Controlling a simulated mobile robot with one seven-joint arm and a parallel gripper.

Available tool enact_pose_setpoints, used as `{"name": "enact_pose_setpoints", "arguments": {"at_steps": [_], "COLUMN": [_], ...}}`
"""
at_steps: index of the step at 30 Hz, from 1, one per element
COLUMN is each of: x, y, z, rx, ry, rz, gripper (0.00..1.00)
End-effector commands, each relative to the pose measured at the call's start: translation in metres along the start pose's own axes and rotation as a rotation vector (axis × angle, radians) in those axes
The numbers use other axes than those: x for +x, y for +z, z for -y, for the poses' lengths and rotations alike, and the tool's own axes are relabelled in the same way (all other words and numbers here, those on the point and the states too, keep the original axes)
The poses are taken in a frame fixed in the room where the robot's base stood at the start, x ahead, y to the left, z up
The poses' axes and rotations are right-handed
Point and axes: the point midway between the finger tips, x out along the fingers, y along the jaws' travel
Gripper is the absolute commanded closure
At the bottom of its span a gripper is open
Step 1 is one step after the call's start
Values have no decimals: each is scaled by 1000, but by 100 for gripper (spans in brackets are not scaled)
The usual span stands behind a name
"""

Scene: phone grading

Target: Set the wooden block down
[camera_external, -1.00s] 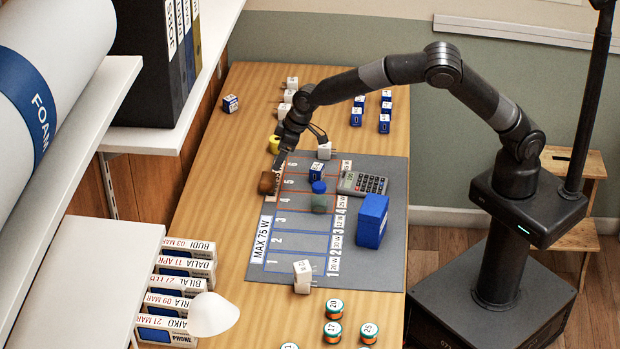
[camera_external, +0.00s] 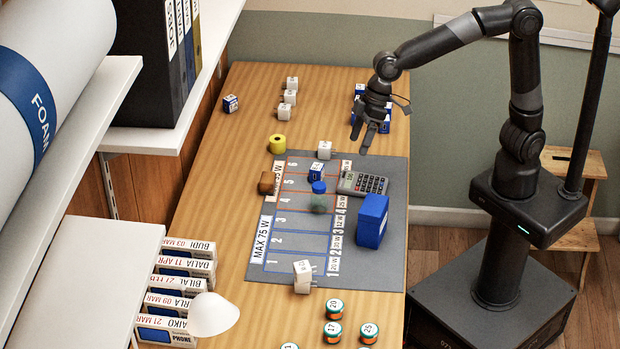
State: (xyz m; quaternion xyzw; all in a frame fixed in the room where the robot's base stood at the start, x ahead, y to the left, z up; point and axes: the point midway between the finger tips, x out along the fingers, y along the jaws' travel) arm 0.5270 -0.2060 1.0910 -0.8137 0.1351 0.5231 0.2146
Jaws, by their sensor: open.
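A small brown wooden block (camera_external: 266,182) rests at the left edge of the grey mat (camera_external: 290,271), beside the "MAX 75 W" label strip and just below the yellow roll. My gripper (camera_external: 370,144) is open and empty. It is above the far right part of the table, over the mat's top edge, well to the right of the wooden block and apart from it. It partly hides the blue blocks behind it.
The mat holds a calculator (camera_external: 362,184), a blue box (camera_external: 371,221), a blue cube (camera_external: 316,172), a blue-lidded jar (camera_external: 318,203) and white plugs (camera_external: 302,272). A yellow roll (camera_external: 278,144) stands above the mat.

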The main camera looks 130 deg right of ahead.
Motion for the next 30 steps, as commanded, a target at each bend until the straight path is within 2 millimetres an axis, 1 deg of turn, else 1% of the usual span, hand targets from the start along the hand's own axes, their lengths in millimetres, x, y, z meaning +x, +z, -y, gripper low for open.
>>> {"name": "enact_pose_setpoints", "arguments": {"at_steps": [1, 3, 5, 6, 8, 9, 11, 13, 18, 21, 24, 27, 30], "x": [-15, -32, -46, -54, -67, -75, -86, -96, -116, -122, -124, -125, -125], "y": [16, 39, 59, 73, 94, 109, 131, 158, 218, 246, 265, 275, 279], "z": [15, 32, 45, 53, 63, 69, 76, 82, 88, 86, 83, 81, 80], "rx": [-31, -73, -109, -136, -175, -201, -242, -289, -400, -451, -487, -507, -514], "ry": [-19, -37, -50, -57, -65, -69, -72, -72, -56, -40, -25, -15, -11], "rz": [-2, 1, 3, 3, 2, 1, -2, -6, -28, -42, -52, -61, -62], "gripper": [24, 24, 24, 24, 24, 24, 24, 24, 24, 24, 24, 24, 24]}}
